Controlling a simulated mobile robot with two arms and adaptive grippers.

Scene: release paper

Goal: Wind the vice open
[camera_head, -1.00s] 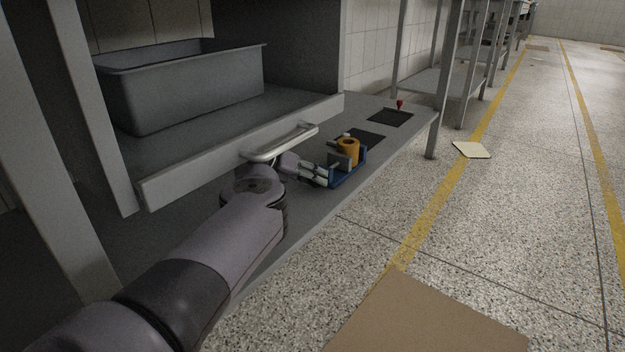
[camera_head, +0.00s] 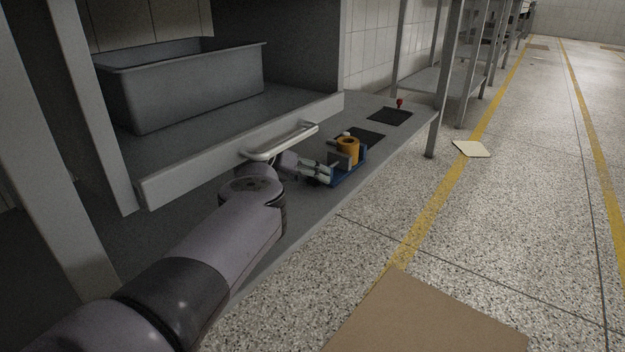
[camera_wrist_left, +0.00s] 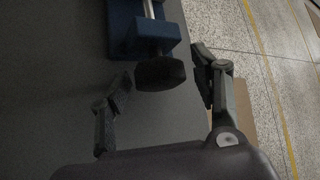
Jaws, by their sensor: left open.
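The blue vice (camera_head: 348,176) lies on the low grey shelf in the head view, with an orange ring-shaped piece (camera_head: 348,150) at its jaws. In the left wrist view the blue vice body (camera_wrist_left: 156,34) is at the top, with a metal screw and a dark knob (camera_wrist_left: 160,73) at its near end. My left gripper (camera_head: 318,172) is at the near end of the vice; in the left wrist view its open fingers (camera_wrist_left: 162,92) stand on both sides of the knob. I cannot tell whether either finger touches it. My right gripper is not in view.
A drawer front with a metal handle (camera_head: 280,142) sits just above my left wrist. A grey bin (camera_head: 185,88) stands behind it. Dark pads (camera_head: 362,138) lie beyond the vice, and a small red-topped item (camera_head: 400,103) is farther back. The shelf's front edge drops to open floor.

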